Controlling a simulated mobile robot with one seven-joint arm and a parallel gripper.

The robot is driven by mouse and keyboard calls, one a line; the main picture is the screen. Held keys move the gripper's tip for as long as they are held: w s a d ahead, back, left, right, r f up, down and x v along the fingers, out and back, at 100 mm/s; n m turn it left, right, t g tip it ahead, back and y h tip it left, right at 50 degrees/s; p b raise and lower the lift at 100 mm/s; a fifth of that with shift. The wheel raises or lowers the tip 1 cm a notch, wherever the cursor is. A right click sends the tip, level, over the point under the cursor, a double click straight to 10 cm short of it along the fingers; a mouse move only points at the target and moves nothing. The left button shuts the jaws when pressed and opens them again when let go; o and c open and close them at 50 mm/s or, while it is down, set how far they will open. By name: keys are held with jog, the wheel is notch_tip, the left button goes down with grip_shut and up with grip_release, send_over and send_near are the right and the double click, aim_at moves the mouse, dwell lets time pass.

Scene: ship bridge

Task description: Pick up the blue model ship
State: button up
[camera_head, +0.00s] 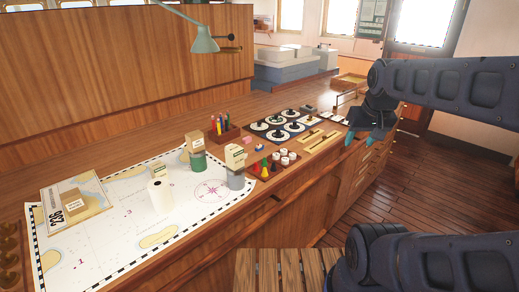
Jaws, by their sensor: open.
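A small blue-and-white piece (259,148), which may be the blue model ship, lies on the wooden counter beside a small pink piece (247,140). It is too small for me to tell its shape. My gripper (361,139) has teal fingertips and hangs at the counter's right edge, well to the right of the blue piece. It is open, and I see nothing between the fingers.
A tray of red, yellow and white pieces (286,156) stands near the front edge. A lamp (205,42) overhangs behind.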

jog(key=w+a+r+n+g+h, duration=0.15)
jog(key=w+a+n, duration=0.25)
jog(key=w+n, duration=0.55)
jog(key=n+h, duration=0.2)
jog(key=n, duration=1.6)
send_over(260, 146)
jog(key=s+a, duration=0.2)
jog(key=a, duration=0.1)
notch_tip(260, 146, down, 17)
jog(key=shift+m, duration=0.25)
jog(key=shift+a+x, duration=0.15)
jog(key=shift+x, duration=2.4)
jog(key=shift+a+x, duration=0.15)
jog(key=shift+x, duration=2.35)
jog(key=shift+f, duration=0.1)
jog(key=c, duration=1.1)
jog(key=shift+o, duration=0.2)
